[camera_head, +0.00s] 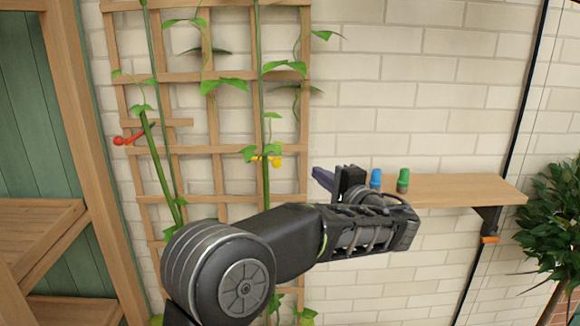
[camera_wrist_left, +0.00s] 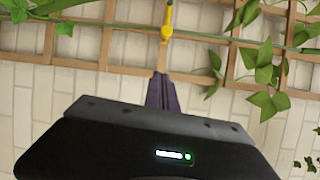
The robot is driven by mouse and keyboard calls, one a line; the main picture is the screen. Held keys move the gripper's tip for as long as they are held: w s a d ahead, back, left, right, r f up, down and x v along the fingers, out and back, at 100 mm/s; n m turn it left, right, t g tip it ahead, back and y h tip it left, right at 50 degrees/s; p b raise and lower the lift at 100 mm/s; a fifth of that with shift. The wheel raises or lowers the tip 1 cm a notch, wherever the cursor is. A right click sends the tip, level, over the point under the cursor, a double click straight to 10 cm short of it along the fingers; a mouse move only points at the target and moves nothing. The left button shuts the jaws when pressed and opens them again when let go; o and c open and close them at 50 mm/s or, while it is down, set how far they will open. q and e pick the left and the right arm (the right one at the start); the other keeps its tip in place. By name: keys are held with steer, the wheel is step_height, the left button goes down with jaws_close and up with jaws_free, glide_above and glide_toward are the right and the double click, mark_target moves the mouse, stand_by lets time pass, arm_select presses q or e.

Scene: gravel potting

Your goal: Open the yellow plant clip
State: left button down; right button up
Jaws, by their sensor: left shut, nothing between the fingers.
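The yellow plant clip (camera_head: 265,160) sits on a green plant stem in front of the wooden trellis in the head view. It also shows at the top middle of the left wrist view (camera_wrist_left: 167,22), beside a green stem that runs across the picture. My left gripper (camera_head: 318,174) has purple fingers and is shut and empty, to the right of the clip. In the left wrist view the closed fingertips (camera_wrist_left: 160,77) point at the clip with a gap between them. Whether the clip is open or shut is too small to tell. My right gripper is not in view.
A red clip (camera_head: 130,138) is on another stem at the left of the trellis (camera_head: 211,77). A wooden shelf (camera_head: 460,188) holds a blue object (camera_head: 376,179) and a green object (camera_head: 403,181) near my left wrist. A leafy plant (camera_head: 552,215) stands at the far right.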

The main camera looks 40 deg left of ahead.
arm_select(q)
steer(key=shift+w+a, duration=0.1)
steer(key=shift+a, duration=0.05)
steer(key=a+p, duration=0.4)
steer(key=a, duration=0.5)
steer(key=shift+w, duration=0.35)
steer(key=shift+f, duration=0.1)
steer(key=shift+s+m+t+h+b, duration=0.3)
steer(key=shift+s+t+b, duration=0.1)
steer(key=shift+b, duration=0.3)
